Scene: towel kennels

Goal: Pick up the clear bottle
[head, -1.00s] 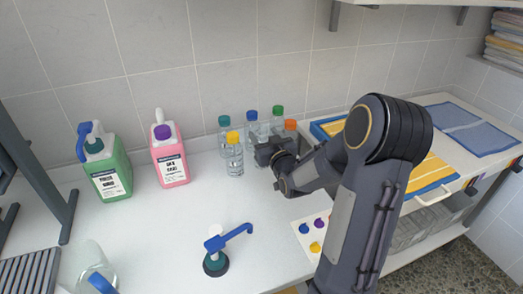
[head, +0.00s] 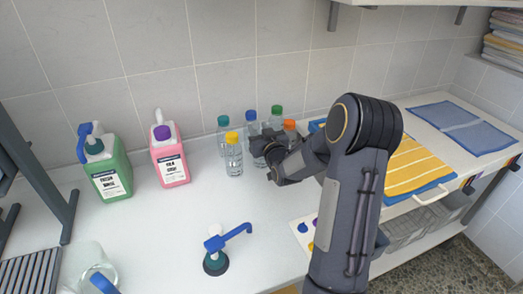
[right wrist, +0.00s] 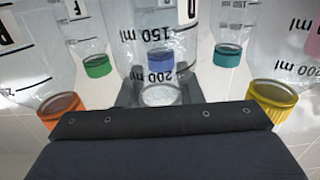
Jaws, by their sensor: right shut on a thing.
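My right gripper (head: 263,147) is among a group of bottles near the back wall. In the right wrist view its jaws are shut on the clear bottle (right wrist: 160,95), whose pale, colourless top sits between the fingers. In the head view the gripper hides most of that bottle. I cannot tell whether it is lifted. Around it stand similar bottles with a yellow cap (head: 232,138), a teal cap (head: 223,120), a blue cap (head: 251,115), a green cap (head: 277,110) and an orange cap (head: 289,125). My left gripper is not in view.
A pink jug (head: 171,163) and a green jug (head: 107,178) stand to the left. A blue-handled pump top (head: 216,258) stands at the front. A yellow-striped towel (head: 418,167) lies at right. The counter between jugs and pump is clear.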

